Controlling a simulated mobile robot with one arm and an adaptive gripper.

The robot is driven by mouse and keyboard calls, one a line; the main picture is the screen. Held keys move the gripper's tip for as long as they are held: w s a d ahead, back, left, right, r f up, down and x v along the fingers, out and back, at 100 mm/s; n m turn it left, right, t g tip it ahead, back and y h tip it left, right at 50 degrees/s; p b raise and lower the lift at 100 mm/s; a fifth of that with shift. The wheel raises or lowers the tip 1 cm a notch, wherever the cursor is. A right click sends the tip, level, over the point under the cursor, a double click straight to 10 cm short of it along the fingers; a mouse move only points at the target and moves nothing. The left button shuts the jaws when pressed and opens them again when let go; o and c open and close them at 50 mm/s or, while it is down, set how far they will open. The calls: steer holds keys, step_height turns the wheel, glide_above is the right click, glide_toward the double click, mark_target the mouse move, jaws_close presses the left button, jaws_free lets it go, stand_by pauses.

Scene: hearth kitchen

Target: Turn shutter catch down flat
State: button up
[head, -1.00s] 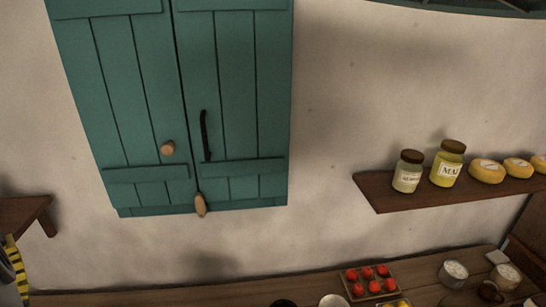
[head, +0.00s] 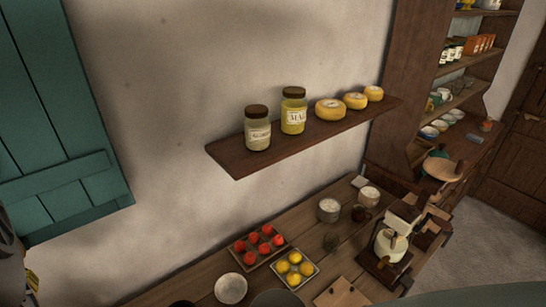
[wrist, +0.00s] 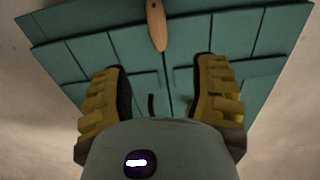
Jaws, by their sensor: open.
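The teal shutter (head: 60,150) is partly in view at the left of the head view, and its boards (wrist: 100,55) fill much of the wrist view. The catch, a light wooden piece (wrist: 156,25), shows at the top centre of the wrist view, lying lengthwise along the seam between the two leaves. Its upper end is cut off by the frame. My gripper (wrist: 160,68) is open, its yellow-padded fingers apart on either side of the seam. The catch appears beyond the fingertips, with nothing between the pads. The catch is out of the head view.
A black handle (wrist: 151,104) is on the shutter. A wall shelf (head: 300,137) right of the shutter holds jars and yellow cheeses. Below, a wooden counter (head: 190,287) carries a tomato tray (head: 283,247), a lemon tray (head: 313,268), bowls and a scale. Bare wall separates shutter and shelf.

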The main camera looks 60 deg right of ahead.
mark_target(9, 244)
steer(key=b+x, duration=0.2)
steer(key=x, duration=1)
steer(key=shift+w+d, duration=0.15)
steer(key=shift+d, duration=0.1)
steer(key=shift+c, duration=0.2)
steer(key=shift+a, duration=0.1)
jaws_close()
